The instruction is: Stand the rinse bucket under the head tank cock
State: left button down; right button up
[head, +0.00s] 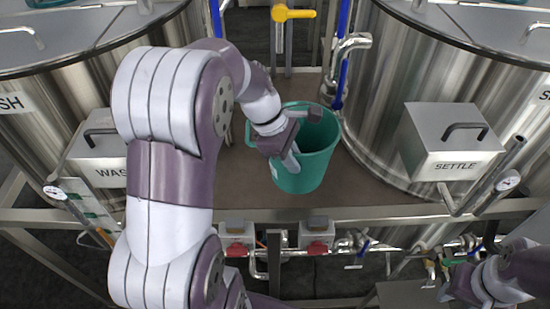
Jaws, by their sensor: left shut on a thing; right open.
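The rinse bucket (314,165) is a green, open-topped pail, upright between the two steel tanks. My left gripper (288,148) is shut on its near left side at the rim, with one finger outside the wall. I cannot tell whether the bucket's base touches the brown deck (240,195). A cock with a yellow lever (293,14) sits on a pipe at the top centre, behind the bucket in the picture; no label names it as the head tank cock. My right gripper (452,288) is at the bottom right, open, low by the pipework, and partly cut off from clear sight.
Steel tanks stand on both sides, with boxes marked WASH (97,165) and SETTLE (450,140). A curved steel spout (352,43) and blue pipes rise just behind the bucket. A frame rail (380,213) runs along the deck's front.

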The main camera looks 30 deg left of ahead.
aim_at(271, 165)
pick_arm(q)
jog(key=a, duration=0.1)
jog(key=a+f+p, duration=0.1)
jog(key=a, duration=0.1)
jog(key=shift+a+f, duration=0.4)
jog(key=w+a+f, duration=0.1)
jog(key=a, duration=0.1)
jog(key=w+a+f+p, duration=0.1)
jog(key=w+a+f, duration=0.1)
jog(key=shift+f+p, duration=0.3)
jog(key=f, duration=0.1)
jog(key=f+p, duration=0.1)
jog(key=shift+s+d+f, duration=0.2)
jog(key=shift+f, duration=0.1)
jog(key=shift+s+d+f, duration=0.2)
jog(key=shift+s, duration=0.1)
jog(key=shift+w+a+f, duration=0.15)
jog(key=shift+f, duration=0.05)
jog(key=c, duration=1.3)
grip_release()
jog(key=shift+w, duration=0.1)
jog(key=shift+o, duration=0.2)
pick_arm(e)
jog(key=r, duration=0.4)
jog(key=shift+s+d+r, duration=0.1)
jog(key=shift+s+r, duration=0.05)
jog(key=shift+s, duration=0.25)
